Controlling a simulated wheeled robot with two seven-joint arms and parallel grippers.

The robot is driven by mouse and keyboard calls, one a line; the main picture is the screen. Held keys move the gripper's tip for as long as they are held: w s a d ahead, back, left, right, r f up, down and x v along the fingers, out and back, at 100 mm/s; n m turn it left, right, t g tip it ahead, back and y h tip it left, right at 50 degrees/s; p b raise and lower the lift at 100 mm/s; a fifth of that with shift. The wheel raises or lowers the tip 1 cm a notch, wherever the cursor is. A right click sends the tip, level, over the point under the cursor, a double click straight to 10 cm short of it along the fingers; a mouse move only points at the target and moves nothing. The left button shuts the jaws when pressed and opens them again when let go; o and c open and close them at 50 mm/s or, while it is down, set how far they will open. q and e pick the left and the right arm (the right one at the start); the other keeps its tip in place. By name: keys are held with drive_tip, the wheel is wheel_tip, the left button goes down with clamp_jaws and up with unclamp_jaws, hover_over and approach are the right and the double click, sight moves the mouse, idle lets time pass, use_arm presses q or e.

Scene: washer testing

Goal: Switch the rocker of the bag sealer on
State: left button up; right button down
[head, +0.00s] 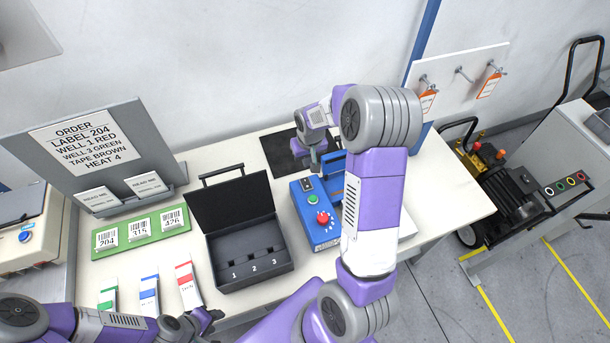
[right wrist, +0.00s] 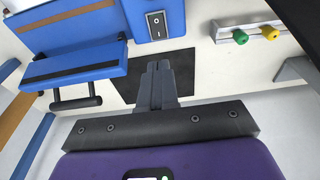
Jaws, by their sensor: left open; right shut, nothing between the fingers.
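The bag sealer (head: 322,238) is a blue box on the table, right of the black case, with a green and a red button on top. Its small dark rocker (head: 307,184) is at the far end; the right wrist view shows the rocker (right wrist: 157,25) with white marks on a blue panel. I cannot tell which side is pressed. My right gripper (head: 318,170) points down just beyond the rocker; in the right wrist view its shut fingers (right wrist: 157,66) are a little apart from the panel. My left gripper (head: 214,318) is open and empty near the front table edge.
The sealer's blue jaw part (right wrist: 75,65) lies beside the rocker panel. A black mat (head: 285,158) lies behind. The open black case (head: 250,262), a green label board (head: 140,232) and the order sign (head: 92,145) stand left. Clear table (head: 440,185) lies right of my right arm.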

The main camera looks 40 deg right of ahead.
sight(305, 179)
drive_tip(key=f, duration=0.4)
drive_tip(key=w+f, duration=0.1)
drive_tip(key=f, duration=0.6)
drive_tip(key=shift+w+d+f, duration=0.3)
drive_tip(key=shift+w+f, duration=0.05)
drive_tip(key=shift+w, duration=0.05)
use_arm(q)
drive_tip(key=shift+r, duration=0.25)
